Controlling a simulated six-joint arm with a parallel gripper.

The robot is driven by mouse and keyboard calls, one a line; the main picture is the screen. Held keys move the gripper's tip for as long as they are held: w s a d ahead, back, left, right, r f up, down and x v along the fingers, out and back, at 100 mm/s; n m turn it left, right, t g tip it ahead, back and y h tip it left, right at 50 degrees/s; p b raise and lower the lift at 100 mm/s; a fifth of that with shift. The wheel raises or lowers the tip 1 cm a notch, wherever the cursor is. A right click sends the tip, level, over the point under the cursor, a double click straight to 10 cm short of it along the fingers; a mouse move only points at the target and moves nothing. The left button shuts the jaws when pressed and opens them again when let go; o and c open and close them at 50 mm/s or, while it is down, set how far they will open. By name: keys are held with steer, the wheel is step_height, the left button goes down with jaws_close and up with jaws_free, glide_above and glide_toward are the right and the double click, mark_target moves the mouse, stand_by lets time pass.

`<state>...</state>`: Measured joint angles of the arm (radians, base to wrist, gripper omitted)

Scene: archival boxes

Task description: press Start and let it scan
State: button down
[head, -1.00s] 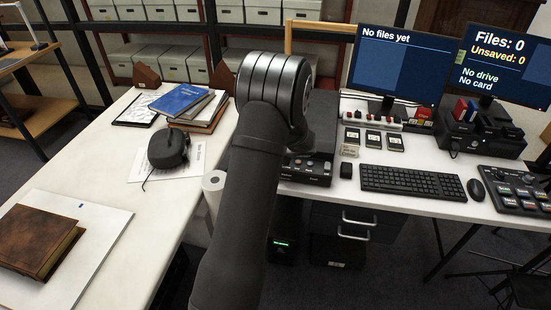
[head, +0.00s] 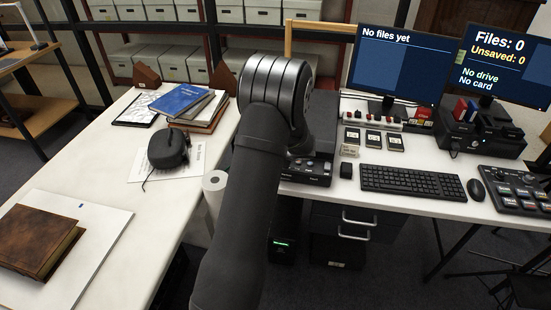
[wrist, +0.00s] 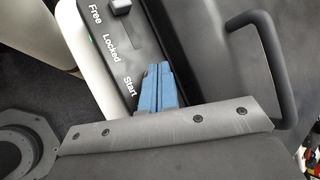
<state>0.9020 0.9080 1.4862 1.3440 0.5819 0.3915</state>
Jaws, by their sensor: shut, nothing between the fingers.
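In the wrist view my gripper (wrist: 158,70) has its two blue fingers together, with nothing between them. The fingertips are over the dark control strip (wrist: 125,50), just right of the printed word "Start" (wrist: 130,86). No Start button shows; the fingers may cover it, and I cannot tell whether they touch the strip. "Locked" and "Free" are printed farther up, with a grey knob (wrist: 121,5) near "Free". In the head view my arm hides the gripper. The left screen (head: 395,65) reads "No files yet"; the right screen (head: 500,65) reads "Files: 0".
A black handle (wrist: 280,60) arches beside the strip in the wrist view. In the head view, a keyboard (head: 412,182), mouse (head: 476,189) and button panel (head: 515,190) occupy the right desk. A brown book (head: 38,238) lies on a white board at left.

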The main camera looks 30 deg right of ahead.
steer(key=shift+f, duration=0.25)
stand_by(0.4)
steer(key=shift+r, duration=0.9)
steer(key=shift+r, duration=0.1)
steer(key=shift+r, duration=2.4)
steer(key=shift+f, duration=0.1)
step_height(320, 180, up, 4)
steer(key=shift+r, duration=0.1)
